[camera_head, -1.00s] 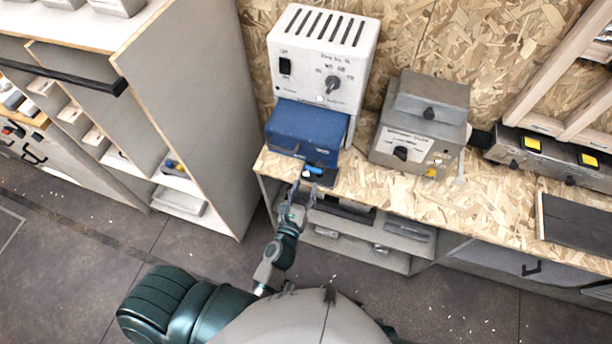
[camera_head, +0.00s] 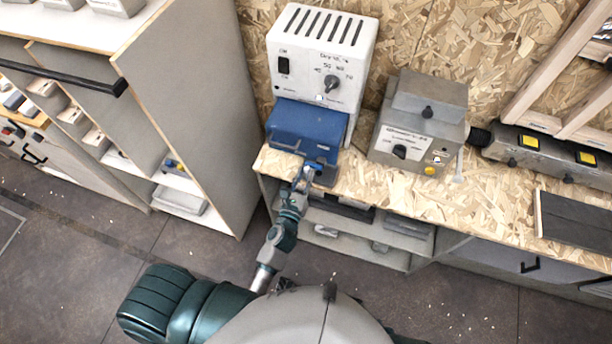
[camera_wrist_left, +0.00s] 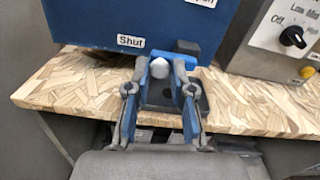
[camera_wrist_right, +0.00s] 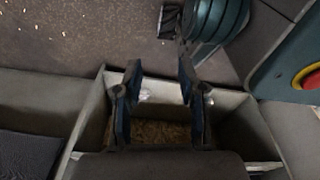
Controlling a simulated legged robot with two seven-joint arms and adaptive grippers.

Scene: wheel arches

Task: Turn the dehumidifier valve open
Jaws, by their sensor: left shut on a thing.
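The dehumidifier is a white cabinet (camera_head: 322,60) with a blue box (camera_head: 303,133) below it, on the wooden worktop. In the left wrist view the blue box (camera_wrist_left: 130,20) has a "Shut" label at its lower left and a partly cut-off label at upper right. The valve handle (camera_wrist_left: 160,67) shows a pale round end between my left fingers, with a blue piece just right of it. My left gripper (camera_head: 308,172) is shut on this handle, at the box's lower front; its fingers hide part of it. My right gripper (camera_wrist_right: 160,75) is open and empty, away from the valve.
A grey metal control box (camera_head: 420,125) stands right of the dehumidifier on the OSB worktop (camera_head: 345,190). A tall grey shelf unit (camera_head: 205,120) stands to the left. In the right wrist view an open compartment (camera_wrist_right: 90,115) lies below the right fingers.

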